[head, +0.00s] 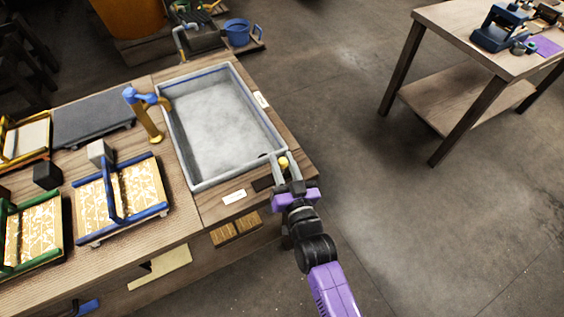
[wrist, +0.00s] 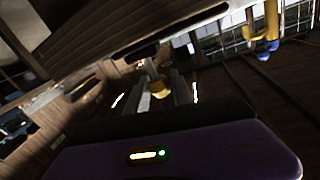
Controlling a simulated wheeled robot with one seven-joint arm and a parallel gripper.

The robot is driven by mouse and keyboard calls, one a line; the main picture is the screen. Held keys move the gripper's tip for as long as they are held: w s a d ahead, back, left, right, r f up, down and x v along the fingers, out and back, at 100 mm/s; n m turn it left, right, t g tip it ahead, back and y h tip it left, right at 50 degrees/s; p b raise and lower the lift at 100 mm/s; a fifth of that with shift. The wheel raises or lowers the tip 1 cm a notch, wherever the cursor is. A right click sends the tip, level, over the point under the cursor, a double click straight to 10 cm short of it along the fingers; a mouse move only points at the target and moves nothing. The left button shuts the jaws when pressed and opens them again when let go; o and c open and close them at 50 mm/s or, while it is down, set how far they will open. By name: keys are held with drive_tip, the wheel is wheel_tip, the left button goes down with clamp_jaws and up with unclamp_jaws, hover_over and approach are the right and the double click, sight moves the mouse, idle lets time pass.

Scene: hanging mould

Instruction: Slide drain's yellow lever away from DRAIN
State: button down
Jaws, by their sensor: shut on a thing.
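The drain's yellow lever knob (head: 283,162) stands at the near right corner of the grey basin (head: 187,150). My gripper (head: 282,170), with a purple body, reaches this corner and is shut on the knob. In the wrist view the yellow lever (wrist: 159,88) sits between the two fingers (wrist: 163,92). A dark slot plate (head: 262,183) lies just left of the fingers. A white label (head: 234,196) lies on the wood near it, and its text is too small to read.
A brass tap with a blue handle (head: 148,114) stands at the basin's left. Blue-framed mould (head: 120,196) and green-framed mould (head: 33,235) lie on the bench at left. Another white label (head: 261,99) is beyond the basin's right rim. Open floor (head: 400,220) lies to the right.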

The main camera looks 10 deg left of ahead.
drive_tip(key=shift+w+d, duration=0.1)
drive_tip(key=shift+d, duration=0.1)
drive_tip(key=c, duration=1.1)
unclamp_jaws()
drive_tip(key=shift+d, duration=0.1)
drive_tip(key=shift+s+f+b, duration=0.1)
drive_tip(key=shift+s+b, duration=0.25)
drive_tip(key=shift+s, duration=0.05)
drive_tip(key=b+v, duration=0.1)
drive_tip(key=v, duration=0.6)
drive_tip(key=shift+d, duration=0.1)
